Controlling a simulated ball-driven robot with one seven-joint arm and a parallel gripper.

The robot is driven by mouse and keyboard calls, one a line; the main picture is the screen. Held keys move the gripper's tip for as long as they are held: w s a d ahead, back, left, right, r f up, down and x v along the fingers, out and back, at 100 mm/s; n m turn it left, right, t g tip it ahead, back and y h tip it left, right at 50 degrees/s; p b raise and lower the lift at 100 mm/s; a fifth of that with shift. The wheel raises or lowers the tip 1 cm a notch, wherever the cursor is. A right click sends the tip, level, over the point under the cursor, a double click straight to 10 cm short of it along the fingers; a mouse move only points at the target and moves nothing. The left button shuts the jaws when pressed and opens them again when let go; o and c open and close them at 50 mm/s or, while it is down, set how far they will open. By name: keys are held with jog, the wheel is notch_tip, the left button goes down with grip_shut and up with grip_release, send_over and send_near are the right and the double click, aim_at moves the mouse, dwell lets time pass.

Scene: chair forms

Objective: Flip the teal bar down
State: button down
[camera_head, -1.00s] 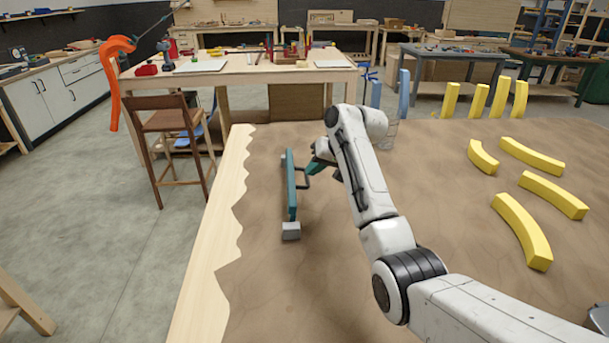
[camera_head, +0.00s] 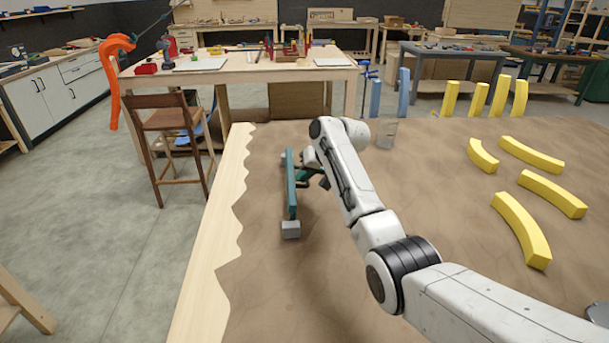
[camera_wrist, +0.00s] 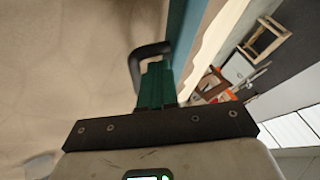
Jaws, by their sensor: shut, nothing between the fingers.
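The teal bar (camera_head: 291,185) stands on edge between grey end blocks, one of them the near block (camera_head: 291,229), at the left part of the brown table. In the wrist view the bar (camera_wrist: 187,35) runs along the upper middle, with a dark loop handle (camera_wrist: 140,62) on its side. My gripper (camera_head: 303,175) is at the bar's right side, by the handle. In the wrist view its green fingers (camera_wrist: 156,84) are shut with nothing between them, right by the handle and the bar; whether they touch is unclear. The arm hides part of the handle in the head view.
Several yellow curved blocks, such as one (camera_head: 522,230), lie on the right of the brown table (camera_head: 290,300). A clear cup (camera_head: 386,134) stands behind my arm. The table's wavy wooden edge (camera_head: 232,180) is left of the bar. The near middle of the table is clear.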

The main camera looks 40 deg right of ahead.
jog(key=shift+w+a+r, duration=0.1)
jog(key=shift+w+a, duration=0.05)
jog(key=shift+a, duration=0.05)
